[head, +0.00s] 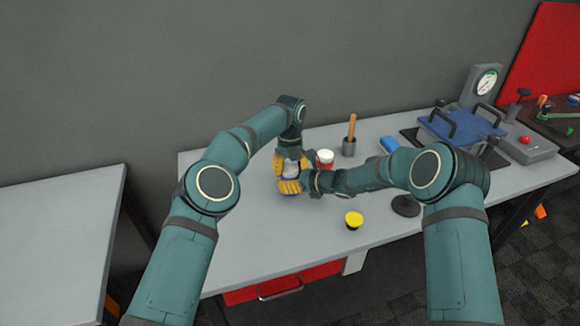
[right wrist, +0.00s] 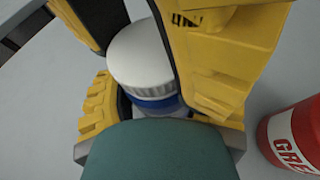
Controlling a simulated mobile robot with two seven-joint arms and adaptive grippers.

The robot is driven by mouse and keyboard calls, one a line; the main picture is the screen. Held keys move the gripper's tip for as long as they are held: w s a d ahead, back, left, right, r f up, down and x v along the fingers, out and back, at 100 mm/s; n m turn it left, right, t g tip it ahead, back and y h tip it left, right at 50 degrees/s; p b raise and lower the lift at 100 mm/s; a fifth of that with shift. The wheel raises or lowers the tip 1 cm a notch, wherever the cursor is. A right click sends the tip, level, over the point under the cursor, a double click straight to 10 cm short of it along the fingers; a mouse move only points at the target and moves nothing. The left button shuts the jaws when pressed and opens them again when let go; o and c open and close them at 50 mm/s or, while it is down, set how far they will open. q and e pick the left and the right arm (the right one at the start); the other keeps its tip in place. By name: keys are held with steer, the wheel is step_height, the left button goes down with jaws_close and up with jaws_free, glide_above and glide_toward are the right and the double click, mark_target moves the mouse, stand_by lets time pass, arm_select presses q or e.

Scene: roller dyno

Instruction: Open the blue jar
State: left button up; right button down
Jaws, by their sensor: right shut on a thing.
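The blue jar shows in the right wrist view as a white ribbed lid (right wrist: 141,55) above a blue band (right wrist: 155,103). The lid sits on the jar, which looks upright. My right gripper (head: 289,187) is shut around the jar's body, low down near the table; its yellow fingers also show in the right wrist view (right wrist: 160,118). My left gripper (head: 291,164) points down from above, with its yellow fingers apart on either side of the lid. Whether a left finger touches the lid is unclear. Much of the jar is hidden by the fingers.
A red jar with a white lid (head: 326,159) stands close to the right of the grippers. A grey cup with a wooden handle (head: 350,147) is behind it. A yellow-lidded jar (head: 354,219) stands nearer the front. The grey table's (head: 240,240) front left is clear.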

arm_select(q)
steer(key=c, duration=0.6)
steer(key=shift+n, duration=1.7)
steer(key=shift+c, duration=0.2)
steer(key=o, duration=1.3)
steer(key=shift+c, duration=0.2)
